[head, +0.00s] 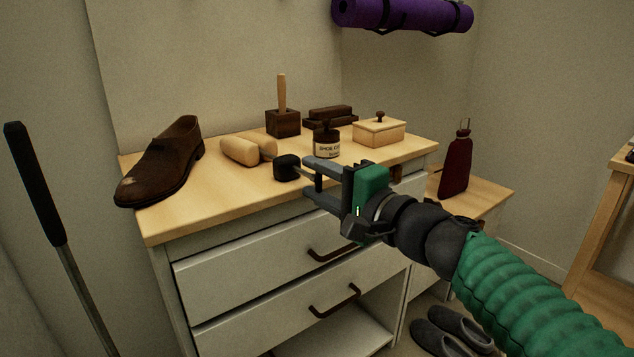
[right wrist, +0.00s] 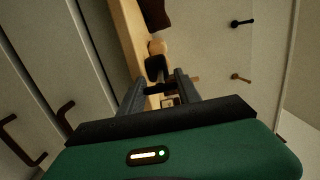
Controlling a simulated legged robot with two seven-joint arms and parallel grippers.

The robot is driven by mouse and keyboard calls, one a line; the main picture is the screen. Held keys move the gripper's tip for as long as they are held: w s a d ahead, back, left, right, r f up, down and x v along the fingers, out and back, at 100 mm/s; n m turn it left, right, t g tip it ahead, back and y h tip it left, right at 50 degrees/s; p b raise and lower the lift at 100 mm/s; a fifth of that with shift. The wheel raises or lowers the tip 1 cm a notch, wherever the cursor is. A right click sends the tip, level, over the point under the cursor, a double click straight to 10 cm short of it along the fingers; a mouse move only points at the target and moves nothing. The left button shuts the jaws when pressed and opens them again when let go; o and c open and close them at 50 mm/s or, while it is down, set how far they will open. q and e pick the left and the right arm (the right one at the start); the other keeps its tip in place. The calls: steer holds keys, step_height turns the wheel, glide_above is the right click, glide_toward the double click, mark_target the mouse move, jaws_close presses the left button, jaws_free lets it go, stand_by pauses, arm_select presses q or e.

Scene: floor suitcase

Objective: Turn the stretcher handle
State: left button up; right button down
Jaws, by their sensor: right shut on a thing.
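The shoe stretcher (head: 242,152) is a pale wooden form lying on the dresser top, with a dark handle (head: 287,167) at its right end. My right gripper (head: 306,177) reaches in from the right, and its jaws are shut on the handle. In the right wrist view the dark handle (right wrist: 155,68) shows at the fingertips (right wrist: 160,84), with the pale wooden form (right wrist: 157,46) beyond it. The exact contact is partly hidden. My left gripper is in neither view.
On the dresser (head: 220,205) stand a brown shoe (head: 165,165), a shoe-cream jar (head: 326,144), a wooden box (head: 379,131), a brush in a block (head: 283,122) and dark brushes (head: 330,116). Drawer handles (head: 333,252) project below.

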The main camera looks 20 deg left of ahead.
steer(key=shift+a+f, duration=0.1)
steer(key=shift+f, duration=0.1)
steer(key=c, duration=0.8)
jaws_free()
steer(key=shift+c, duration=0.2)
steer(key=shift+r, duration=0.1)
steer(key=shift+s+d, duration=0.15)
steer(key=shift+d, duration=0.15)
steer(key=p+v, duration=0.4)
steer(key=v, duration=1.2)
steer(key=shift+d, duration=0.15)
